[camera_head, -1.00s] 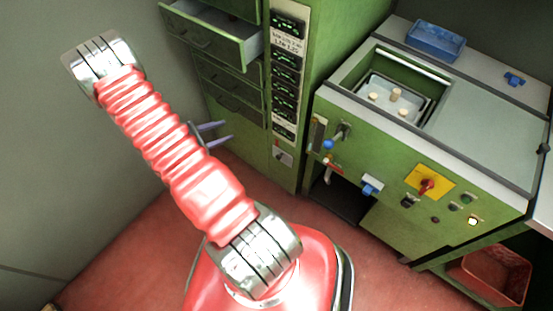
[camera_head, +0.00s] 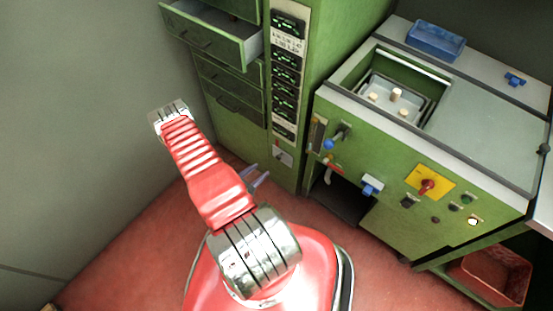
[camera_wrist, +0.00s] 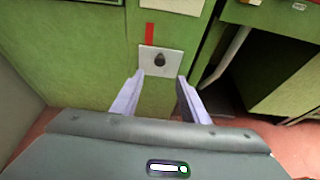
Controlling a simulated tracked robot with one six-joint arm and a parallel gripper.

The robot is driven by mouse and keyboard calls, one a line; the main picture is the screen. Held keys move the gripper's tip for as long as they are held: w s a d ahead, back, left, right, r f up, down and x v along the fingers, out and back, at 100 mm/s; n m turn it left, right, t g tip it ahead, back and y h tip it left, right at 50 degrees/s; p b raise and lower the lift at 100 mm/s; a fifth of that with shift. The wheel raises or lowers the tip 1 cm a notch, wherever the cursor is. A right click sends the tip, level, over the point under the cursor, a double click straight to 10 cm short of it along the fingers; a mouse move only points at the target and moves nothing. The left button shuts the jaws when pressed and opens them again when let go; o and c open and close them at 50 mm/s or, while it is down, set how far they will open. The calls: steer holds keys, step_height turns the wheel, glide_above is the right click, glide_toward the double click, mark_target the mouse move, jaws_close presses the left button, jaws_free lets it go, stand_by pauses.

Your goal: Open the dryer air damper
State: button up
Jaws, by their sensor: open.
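The tall green dryer cabinet (camera_head: 228,140) stands left of the green machine. Low on its front is a pale plate (camera_head: 282,156) with a small dark knob, probably the damper control. In the wrist view the knob (camera_wrist: 160,60) sits on the pale plate (camera_wrist: 174,70), with a red strip (camera_wrist: 149,33) above it. My gripper (camera_head: 261,176) is open, its two pale fingers pointing at the cabinet, low and left of the plate in the head view. In the wrist view my gripper (camera_wrist: 159,77) has its fingertips either side of the plate's lower part, with nothing between them. Contact cannot be told.
An open drawer (camera_head: 212,40) juts from the cabinet's upper front. A green machine (camera_head: 390,180) with knobs, levers and a dark opening stands close on the right. A red crate (camera_head: 490,278) lies beneath it. The grey wall is at left; red floor is clear in front.

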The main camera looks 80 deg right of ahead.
mark_target(278, 158)
steer(key=shift+s+f, duration=0.1)
stand_by(0.3)
steer(key=x, duration=1.3)
steer(key=shift+s+d+f, duration=0.1)
steer(key=shift+d+f, duration=0.1)
steer(key=shift+d, duration=0.1)
steer(key=shift+c, duration=0.2)
jaws_close()
